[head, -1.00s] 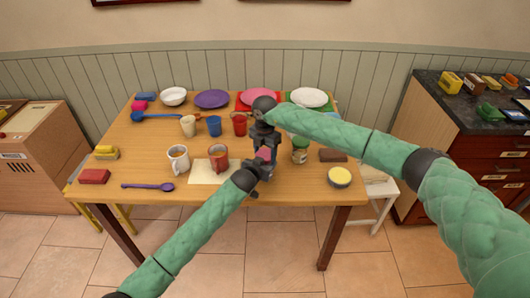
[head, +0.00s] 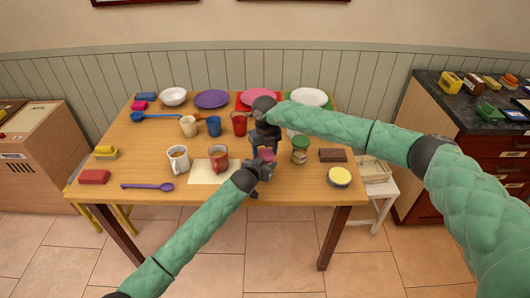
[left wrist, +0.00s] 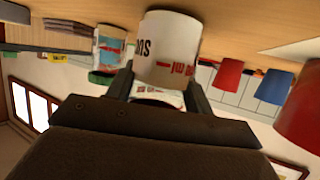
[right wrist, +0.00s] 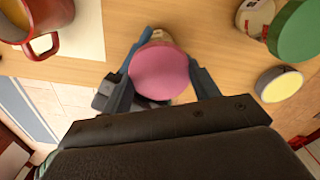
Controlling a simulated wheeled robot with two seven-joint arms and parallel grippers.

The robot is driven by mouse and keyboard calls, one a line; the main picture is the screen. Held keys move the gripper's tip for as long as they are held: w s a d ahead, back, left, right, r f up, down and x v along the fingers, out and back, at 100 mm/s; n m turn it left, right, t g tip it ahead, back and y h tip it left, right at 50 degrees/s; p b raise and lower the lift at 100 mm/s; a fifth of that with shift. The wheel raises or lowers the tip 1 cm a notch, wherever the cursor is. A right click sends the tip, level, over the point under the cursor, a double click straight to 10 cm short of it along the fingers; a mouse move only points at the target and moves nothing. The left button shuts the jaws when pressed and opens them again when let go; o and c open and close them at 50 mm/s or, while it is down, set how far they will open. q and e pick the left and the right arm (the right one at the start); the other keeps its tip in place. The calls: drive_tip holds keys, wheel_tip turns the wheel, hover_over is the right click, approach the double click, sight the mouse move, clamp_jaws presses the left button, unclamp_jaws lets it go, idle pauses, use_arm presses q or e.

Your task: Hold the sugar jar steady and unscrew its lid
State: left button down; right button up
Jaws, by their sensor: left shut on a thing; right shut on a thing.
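The sugar jar (left wrist: 168,50) is a white jar with red and dark print, seen upside down in the left wrist view. My left gripper (head: 262,166) is shut on its body, one finger on each side. The jar's round pink lid (right wrist: 158,72) shows from above in the right wrist view and also in the head view (head: 266,154). My right gripper (right wrist: 160,82) has its fingers on both sides of the lid and is shut on it, above the left gripper. The seam between lid and jar is hidden, so I cannot tell how tightly the lid sits.
A green-lidded jar (head: 300,150) and a round yellow-topped tin (head: 339,177) stand to the right. A red mug (head: 218,158) and a white mug (head: 178,160) stand to the left. Cups and plates fill the back. The front edge has bare wood.

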drive_tip(key=o, duration=1.1)
drive_tip(key=shift+a+r, duration=0.1)
drive_tip(key=shift+r, duration=0.05)
